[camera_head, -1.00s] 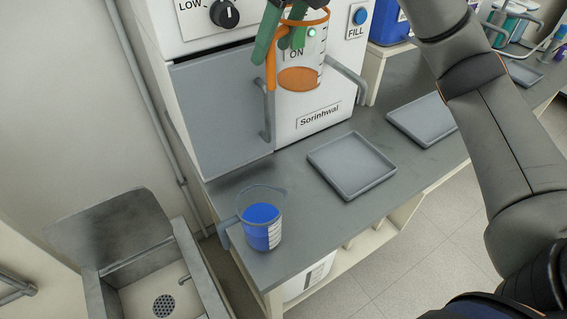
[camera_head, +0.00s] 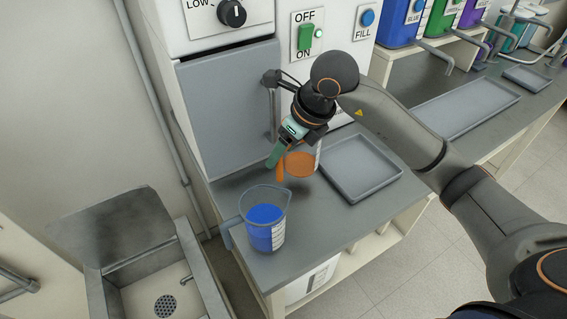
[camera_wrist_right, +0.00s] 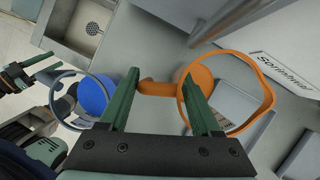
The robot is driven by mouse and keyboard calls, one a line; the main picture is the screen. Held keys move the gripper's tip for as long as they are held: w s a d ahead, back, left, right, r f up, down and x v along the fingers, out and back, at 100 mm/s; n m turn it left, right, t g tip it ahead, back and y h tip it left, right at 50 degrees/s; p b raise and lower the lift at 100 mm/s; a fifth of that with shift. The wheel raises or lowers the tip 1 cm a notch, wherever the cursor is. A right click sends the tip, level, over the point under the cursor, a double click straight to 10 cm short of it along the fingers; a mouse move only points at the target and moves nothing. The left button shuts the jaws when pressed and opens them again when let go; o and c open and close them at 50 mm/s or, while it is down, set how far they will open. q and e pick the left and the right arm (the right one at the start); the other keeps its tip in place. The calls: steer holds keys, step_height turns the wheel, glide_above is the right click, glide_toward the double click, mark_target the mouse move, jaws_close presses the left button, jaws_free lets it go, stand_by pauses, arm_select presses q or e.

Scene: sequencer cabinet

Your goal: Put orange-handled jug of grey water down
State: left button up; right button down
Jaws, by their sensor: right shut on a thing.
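The orange-handled jug (camera_head: 302,162) is clear, with an orange rim and handle; the liquid in it looks orange, not grey. My right gripper (camera_head: 277,162) has green fingers and is shut on the orange handle (camera_wrist_right: 156,88). In the head view the jug is low, near the left side of the grey tray, behind the blue-filled jug. Whether its base touches the counter is hidden from me. In the right wrist view the round orange rim (camera_wrist_right: 226,97) lies just right of the fingers.
A jug of blue liquid (camera_head: 265,228) stands at the counter's front left corner. An empty grey tray (camera_head: 360,170) lies to the right. The white machine (camera_head: 340,55) stands behind, with a grey panel (camera_head: 225,110). A sink (camera_head: 165,285) is at the lower left.

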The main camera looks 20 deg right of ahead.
steer(key=shift+f, duration=2.25)
steer(key=shift+f, duration=0.15)
steer(key=shift+c, duration=0.4)
jaws_free()
steer(key=v, duration=1.2)
